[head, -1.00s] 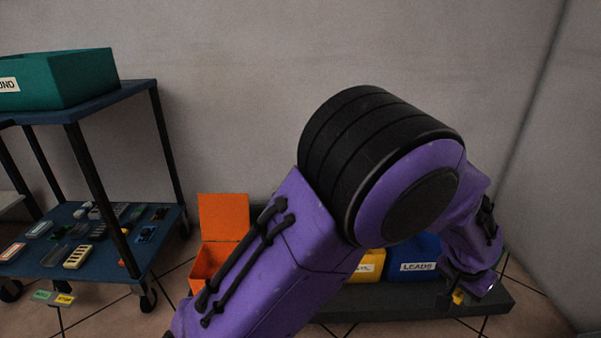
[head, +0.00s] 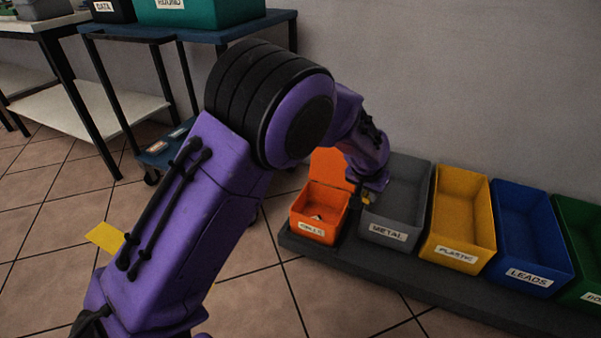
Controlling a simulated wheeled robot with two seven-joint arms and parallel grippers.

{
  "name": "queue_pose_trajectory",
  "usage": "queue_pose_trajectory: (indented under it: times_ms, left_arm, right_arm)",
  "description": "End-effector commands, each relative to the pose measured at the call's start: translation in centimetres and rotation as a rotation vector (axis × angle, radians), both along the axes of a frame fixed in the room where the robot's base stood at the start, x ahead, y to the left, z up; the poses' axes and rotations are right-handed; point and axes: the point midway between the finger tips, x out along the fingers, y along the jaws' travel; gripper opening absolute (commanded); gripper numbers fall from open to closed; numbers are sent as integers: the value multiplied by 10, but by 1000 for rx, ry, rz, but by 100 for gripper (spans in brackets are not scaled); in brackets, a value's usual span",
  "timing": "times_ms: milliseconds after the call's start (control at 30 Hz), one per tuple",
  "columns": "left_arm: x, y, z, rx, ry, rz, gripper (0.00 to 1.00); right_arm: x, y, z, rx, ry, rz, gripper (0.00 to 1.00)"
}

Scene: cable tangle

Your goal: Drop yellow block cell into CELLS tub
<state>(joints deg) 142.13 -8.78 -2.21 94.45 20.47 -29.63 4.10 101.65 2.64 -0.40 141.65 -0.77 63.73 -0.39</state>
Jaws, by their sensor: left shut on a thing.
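The orange tub (head: 317,226) stands at the left end of the row of tubs, its lid (head: 331,168) raised at the back. Its label is too blurred to read surely. A small pale thing lies inside it. My left gripper (head: 365,203) points down by the tub's right side, near the gap to the grey tub. It is shut on a small yellow thing (head: 367,198), apparently the yellow block cell, mostly hidden by the fingers. My right gripper is out of view.
The grey METAL tub (head: 427,187), yellow PLASTIC tub (head: 491,218), blue LEADS tub (head: 567,233) and a green tub (head: 594,250) continue right on a dark low platform (head: 400,278). A blue cart (head: 281,16) stands back left. A yellow flat piece (head: 103,237) shows at left.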

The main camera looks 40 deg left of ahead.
Motion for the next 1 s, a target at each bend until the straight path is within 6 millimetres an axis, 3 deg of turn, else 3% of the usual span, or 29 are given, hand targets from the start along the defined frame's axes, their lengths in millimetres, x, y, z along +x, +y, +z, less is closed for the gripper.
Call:
queue_pose_trajectory:
  times_ms: [100,200,300,433,600,767,1000]
  left_arm:
    - [37,43,-30,-1,6,62,0]
    - [57,91,-60,0,6,122,0]
    - [66,139,-88,-1,4,175,0]
    - [68,184,-115,0,2,218,0]
    - [67,204,-131,0,1,234,0]
    - [67,204,-155,0,1,233,0]
    - [68,203,-180,0,0,233,0]
  right_arm:
    - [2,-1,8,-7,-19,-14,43]
    - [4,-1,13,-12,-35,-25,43]
    - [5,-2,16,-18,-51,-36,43]
    - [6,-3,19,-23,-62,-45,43]
    - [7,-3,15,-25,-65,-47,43]
    - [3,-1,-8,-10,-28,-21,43]
    - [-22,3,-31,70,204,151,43]
